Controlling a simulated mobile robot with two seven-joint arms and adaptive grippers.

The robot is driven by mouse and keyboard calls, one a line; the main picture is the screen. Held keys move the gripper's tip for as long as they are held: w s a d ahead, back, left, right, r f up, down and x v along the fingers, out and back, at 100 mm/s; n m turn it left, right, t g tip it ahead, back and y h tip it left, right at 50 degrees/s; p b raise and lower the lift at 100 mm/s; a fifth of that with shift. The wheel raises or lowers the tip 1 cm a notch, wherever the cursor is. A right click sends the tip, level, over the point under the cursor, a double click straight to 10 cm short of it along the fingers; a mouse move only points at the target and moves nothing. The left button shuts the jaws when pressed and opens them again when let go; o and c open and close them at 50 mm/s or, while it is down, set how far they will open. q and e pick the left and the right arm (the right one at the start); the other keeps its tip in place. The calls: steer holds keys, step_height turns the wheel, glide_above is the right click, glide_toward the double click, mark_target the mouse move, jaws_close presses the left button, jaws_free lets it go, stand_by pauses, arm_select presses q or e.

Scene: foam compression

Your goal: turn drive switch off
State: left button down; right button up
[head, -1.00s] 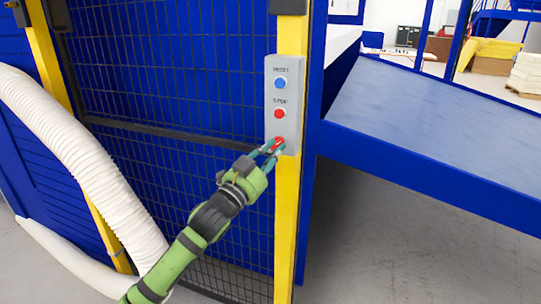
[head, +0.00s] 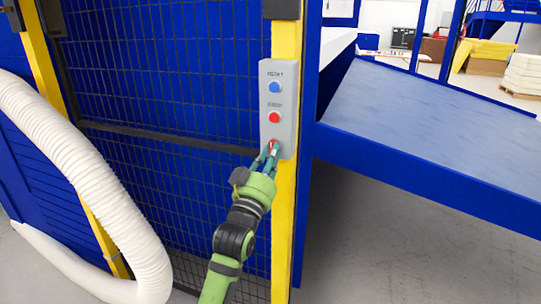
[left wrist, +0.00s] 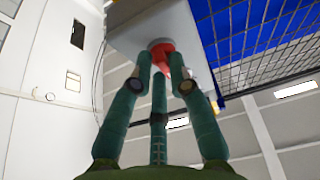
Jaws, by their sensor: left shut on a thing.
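A grey control box (head: 279,138) is fixed to a yellow post in the head view. It carries a blue button (head: 275,87) at the top, a red button (head: 274,117) in the middle and a red switch (head: 273,143) at the bottom. My left gripper (head: 270,153) is at the bottom switch, its fingers shut on it and partly hiding it. In the left wrist view the green fingers (left wrist: 160,82) close around the red switch (left wrist: 162,53), which stands out from the grey box (left wrist: 150,25). The switch's exact angle cannot be told. My right gripper does not show.
The yellow post (head: 284,220) stands beside a blue mesh fence (head: 160,90). A blue sloped table (head: 430,130) juts out to the right. A white ribbed hose (head: 80,170) curves at the left. Grey floor (head: 400,260) is clear under the table.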

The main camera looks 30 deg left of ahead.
arm_select(q)
steer(key=shift+s+a+r+y, duration=0.15)
steer(key=shift+r+y, duration=0.15)
steer(key=shift+r, duration=0.25)
steer(key=c, duration=1.2)
jaws_free()
steer(key=shift+f, duration=0.25)
steer(key=v, duration=1.2)
